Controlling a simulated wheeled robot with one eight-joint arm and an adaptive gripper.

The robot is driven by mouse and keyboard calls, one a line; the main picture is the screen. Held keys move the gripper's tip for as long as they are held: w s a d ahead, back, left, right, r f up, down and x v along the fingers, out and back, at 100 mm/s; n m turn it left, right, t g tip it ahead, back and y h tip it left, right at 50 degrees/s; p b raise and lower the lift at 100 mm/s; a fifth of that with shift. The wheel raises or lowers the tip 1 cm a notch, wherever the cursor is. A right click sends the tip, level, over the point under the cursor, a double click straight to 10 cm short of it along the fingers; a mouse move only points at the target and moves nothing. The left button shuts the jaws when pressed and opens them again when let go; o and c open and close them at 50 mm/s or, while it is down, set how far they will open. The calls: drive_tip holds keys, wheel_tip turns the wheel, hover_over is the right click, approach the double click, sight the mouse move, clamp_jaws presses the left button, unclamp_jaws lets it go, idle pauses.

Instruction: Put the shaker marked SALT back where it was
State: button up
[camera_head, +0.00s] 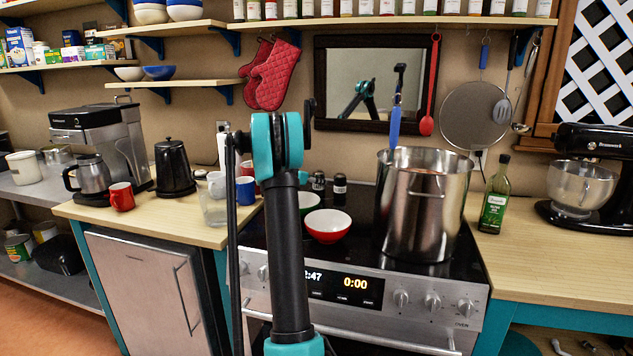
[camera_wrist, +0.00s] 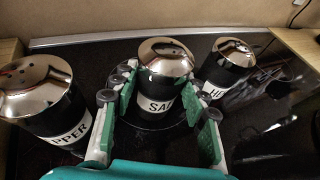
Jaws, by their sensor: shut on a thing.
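The SALT shaker (camera_wrist: 161,85), black with a shiny metal cap and white label, is upright between the two fingers of my gripper (camera_wrist: 166,103) in the wrist view. My gripper is shut on it. The shaker is over the black cooktop; I cannot tell whether its base touches. The PEPPER shaker (camera_wrist: 45,100) stands to its left, and a third shaker (camera_wrist: 228,70) with a partly hidden label stands to its right. In the head view my arm hides the gripper; two small shakers (camera_head: 340,185) show at the cooktop's back, their labels unreadable.
A big steel pot (camera_head: 424,207) with a blue-handled utensil stands to the right. Mugs (camera_head: 245,190) and a black kettle (camera_head: 174,168) are on the left counter.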

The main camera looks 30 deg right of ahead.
drive_tip(key=o, duration=1.4)
drive_tip(key=shift+f, duration=0.1)
drive_tip(key=shift+o, duration=0.2)
drive_tip(key=v, duration=1.2)
drive_tip(key=shift+s, duration=0.1)
